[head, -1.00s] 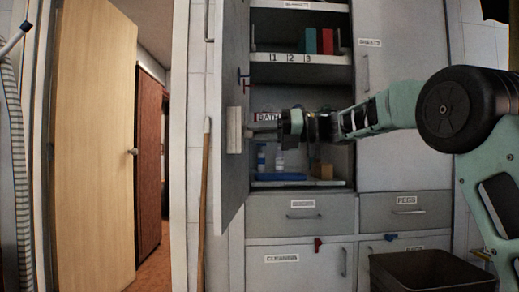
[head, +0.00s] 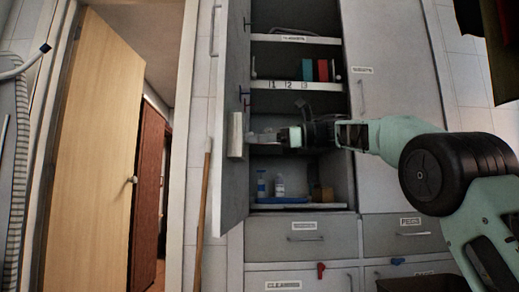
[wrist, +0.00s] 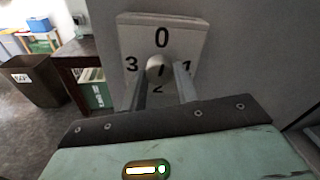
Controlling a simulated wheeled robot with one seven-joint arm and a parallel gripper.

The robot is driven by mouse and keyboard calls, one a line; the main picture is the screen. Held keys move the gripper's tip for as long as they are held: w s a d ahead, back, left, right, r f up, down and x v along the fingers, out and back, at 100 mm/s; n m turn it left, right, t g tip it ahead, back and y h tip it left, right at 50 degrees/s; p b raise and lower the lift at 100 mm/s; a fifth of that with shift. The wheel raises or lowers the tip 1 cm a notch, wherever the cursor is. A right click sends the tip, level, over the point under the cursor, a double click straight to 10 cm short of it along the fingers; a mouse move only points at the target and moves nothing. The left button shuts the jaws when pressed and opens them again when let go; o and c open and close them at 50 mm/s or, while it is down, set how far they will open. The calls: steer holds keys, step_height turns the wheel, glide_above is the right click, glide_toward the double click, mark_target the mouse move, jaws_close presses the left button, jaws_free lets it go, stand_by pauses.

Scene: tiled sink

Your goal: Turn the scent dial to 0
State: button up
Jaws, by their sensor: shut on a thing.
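The scent dial (wrist: 175,28) is a white plate with a round knob (wrist: 156,66) in its middle. In the wrist view the 0 is at the top, 3 at the left, 1 at the right and 2 below. The number the knob points to is not clear. In the head view the dial (head: 236,135) is edge-on, on the inner face of the open cabinet door. My gripper (wrist: 164,71) has its fingers on either side of the knob and is shut on it. It reaches the dial from the right in the head view (head: 264,137).
The open cabinet door (head: 233,190) stands left of the shelves, which hold small bottles (head: 279,185) and several colored blocks. A broom handle (head: 201,215) stands left of the door. In the wrist view a dark bin (wrist: 32,80) is on the floor.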

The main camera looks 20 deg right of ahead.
steer(key=shift+f+n+b, duration=0.1)
steer(key=shift+n+b, duration=0.45)
steer(key=shift+n, duration=0.25)
steer(key=o, duration=1)
steer(key=shift+d, duration=0.1)
steer(key=p+v, duration=0.1)
steer(key=v, duration=0.7)
steer(key=p+v, duration=0.2)
steer(key=v, duration=0.7)
steer(key=shift+s+r, duration=0.2)
